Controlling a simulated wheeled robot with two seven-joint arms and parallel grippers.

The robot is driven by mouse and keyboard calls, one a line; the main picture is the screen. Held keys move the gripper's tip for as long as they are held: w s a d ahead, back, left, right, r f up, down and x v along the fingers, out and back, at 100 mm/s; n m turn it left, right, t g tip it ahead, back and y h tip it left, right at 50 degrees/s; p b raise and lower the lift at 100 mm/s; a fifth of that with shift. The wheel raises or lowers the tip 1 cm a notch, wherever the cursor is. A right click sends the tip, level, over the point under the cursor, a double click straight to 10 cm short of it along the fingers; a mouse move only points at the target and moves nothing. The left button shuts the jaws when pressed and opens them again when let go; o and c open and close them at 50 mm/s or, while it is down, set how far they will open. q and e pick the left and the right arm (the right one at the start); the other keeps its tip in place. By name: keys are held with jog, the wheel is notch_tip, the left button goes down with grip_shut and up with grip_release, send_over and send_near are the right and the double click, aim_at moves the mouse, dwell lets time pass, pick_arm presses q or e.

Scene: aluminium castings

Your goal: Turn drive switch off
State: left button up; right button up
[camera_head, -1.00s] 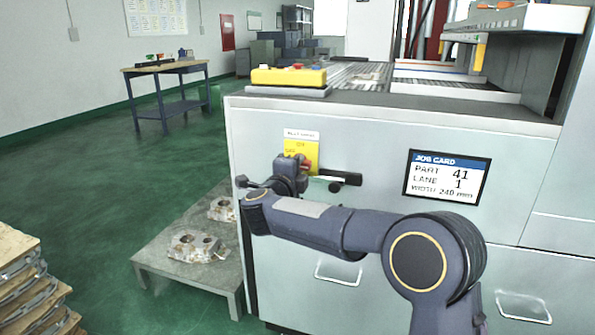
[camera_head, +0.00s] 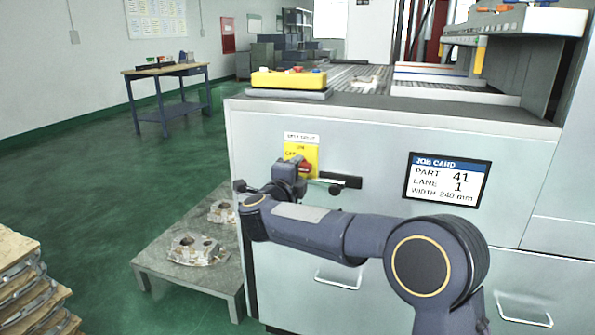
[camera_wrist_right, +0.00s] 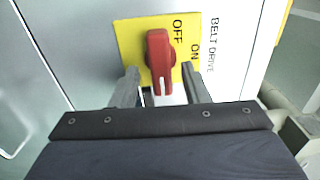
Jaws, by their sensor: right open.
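The drive switch is a red rotary handle (camera_wrist_right: 160,62) on a yellow plate (camera_wrist_right: 130,35) marked OFF and ON, beside the words BELT DRIVE. In the wrist view the handle stands upright, with a white mark at its lower end. The head view shows the yellow plate (camera_head: 291,150) on the machine's front, with the red handle (camera_head: 306,167) partly hidden by my gripper. My right gripper (camera_wrist_right: 161,80) is open, its two fingers on either side of the handle with gaps visible. It also shows at the switch in the head view (camera_head: 297,169). My left gripper is out of view.
A job card (camera_head: 447,180) is on the cabinet front (camera_head: 390,140), right of the switch. A yellow control box (camera_head: 289,79) sits on top. A low pallet (camera_head: 165,268) with castings stands at left. Open green floor (camera_head: 90,185) lies beyond it.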

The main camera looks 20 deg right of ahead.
jog(key=v, duration=0.7)
jog(key=shift+p, duration=0.3)
jog(key=s+d+r+n+t+y, duration=0.35)
jog(key=s+n+y, duration=0.35)
jog(key=n+y, duration=0.45)
jog(key=s+f+n+g+y, duration=0.1)
jog(key=s+f+n+g, duration=0.3)
jog(key=s+f, duration=0.5)
jog(key=s+d+f+n+g+y, duration=0.1)
jog(key=s+f+n+g, duration=0.35)
jog(key=s, duration=0.75)
jog(key=s+f+n+g, duration=0.35)
jog(key=s+f, duration=0.45)
jog(key=s, duration=0.3)
notch_tip(320, 180, up, 27)
jog(key=p, duration=2.7)
jog(key=shift+w+g, duration=0.35)
jog(key=shift+g, duration=0.1)
